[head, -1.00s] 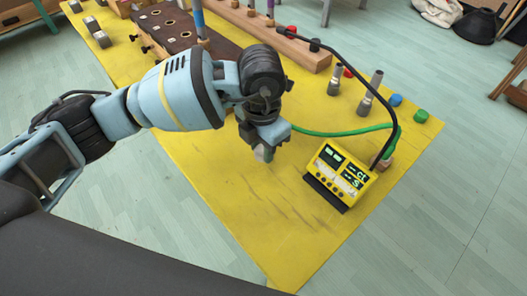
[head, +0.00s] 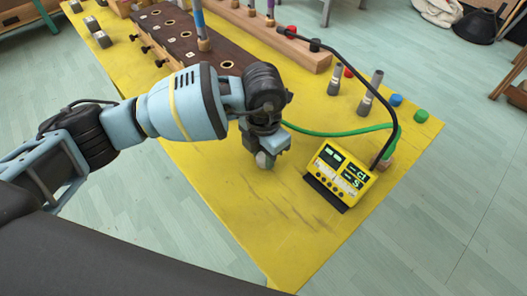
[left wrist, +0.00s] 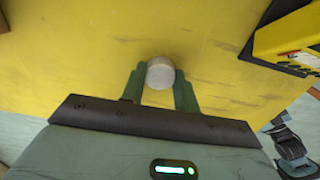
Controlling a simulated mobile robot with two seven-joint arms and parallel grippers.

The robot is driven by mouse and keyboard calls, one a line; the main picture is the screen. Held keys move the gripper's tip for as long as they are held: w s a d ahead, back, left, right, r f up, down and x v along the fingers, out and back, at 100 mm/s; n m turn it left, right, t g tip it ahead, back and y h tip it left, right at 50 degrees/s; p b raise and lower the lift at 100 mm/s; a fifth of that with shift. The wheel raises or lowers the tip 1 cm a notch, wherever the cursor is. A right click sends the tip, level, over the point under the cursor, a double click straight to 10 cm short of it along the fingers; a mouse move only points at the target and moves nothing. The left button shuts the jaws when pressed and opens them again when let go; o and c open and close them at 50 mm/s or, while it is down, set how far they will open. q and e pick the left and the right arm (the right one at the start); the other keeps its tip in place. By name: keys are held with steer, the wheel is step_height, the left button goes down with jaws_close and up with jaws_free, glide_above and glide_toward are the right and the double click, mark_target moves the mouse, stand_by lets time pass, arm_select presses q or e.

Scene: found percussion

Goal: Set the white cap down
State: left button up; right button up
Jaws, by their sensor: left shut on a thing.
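The white cap (left wrist: 160,74) is held between the two green fingers of my left gripper (left wrist: 158,88) in the left wrist view. In the head view the cap (head: 264,160) shows as a pale round shape at the tip of my left gripper (head: 266,157). The gripper points down over the bare yellow mat (head: 235,205), left of the yellow device. I cannot tell whether the cap touches the mat.
A yellow device with lit displays (head: 342,173) stands close to the right of the gripper. A green cable (head: 335,133) runs behind. Metal pegs (head: 370,90), a blue cap (head: 396,100) and a green cap (head: 421,116) stand at the back right. The mat's front part is clear.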

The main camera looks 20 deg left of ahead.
mark_target(264, 157)
arm_select(q)
steer(key=o, duration=0.9)
steer(key=shift+f, duration=0.1)
steer(key=shift+o, duration=0.2)
step_height(264, 157, up, 12)
steer(key=shift+r, duration=0.2)
